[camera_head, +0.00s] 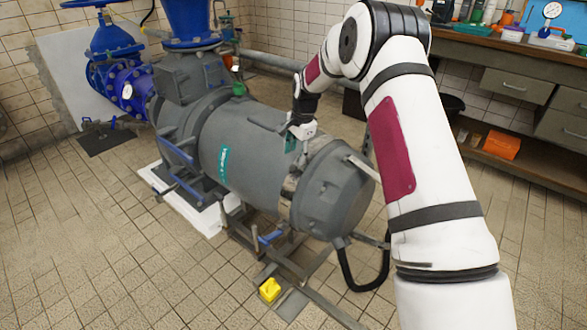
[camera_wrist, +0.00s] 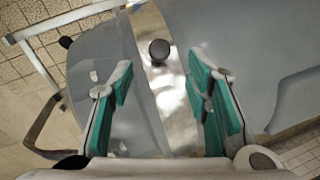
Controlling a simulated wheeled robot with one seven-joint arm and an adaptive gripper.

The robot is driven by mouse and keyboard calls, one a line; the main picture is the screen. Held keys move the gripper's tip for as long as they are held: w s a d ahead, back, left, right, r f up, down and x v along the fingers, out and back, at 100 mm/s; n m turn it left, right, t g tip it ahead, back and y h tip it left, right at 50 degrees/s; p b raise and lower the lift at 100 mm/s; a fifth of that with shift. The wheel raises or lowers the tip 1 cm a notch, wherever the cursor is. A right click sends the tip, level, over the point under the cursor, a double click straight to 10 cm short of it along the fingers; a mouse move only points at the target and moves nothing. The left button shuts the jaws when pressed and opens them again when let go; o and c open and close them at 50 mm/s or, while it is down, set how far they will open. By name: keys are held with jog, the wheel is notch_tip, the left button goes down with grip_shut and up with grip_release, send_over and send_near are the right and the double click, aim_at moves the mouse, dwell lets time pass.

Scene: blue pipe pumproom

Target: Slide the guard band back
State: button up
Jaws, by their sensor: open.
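The guard band is a shiny metal strip (camera_wrist: 175,105) around the grey motor body, with a dark round knob (camera_wrist: 159,51) standing on it. In the head view a short stretch of the band (camera_head: 290,186) shows near the motor's end cover. My gripper (camera_wrist: 160,78) is open, with its green-padded fingers on either side of the band. The knob lies between and slightly beyond the fingertips, and nothing is held. In the head view my gripper (camera_head: 301,134) is at the top of the motor; whether it touches the surface I cannot tell.
The grey motor (camera_head: 240,150) stands on a low frame, joined to blue pipework (camera_head: 125,80). A workbench (camera_head: 510,55) stands at the back right. The tiled floor at the left front is clear.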

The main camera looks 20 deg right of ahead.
aim_at(293, 167)
jog(key=b+x, duration=0.1)
jog(key=x, duration=0.5)
jog(key=shift+f, duration=0.2)
grip_shut()
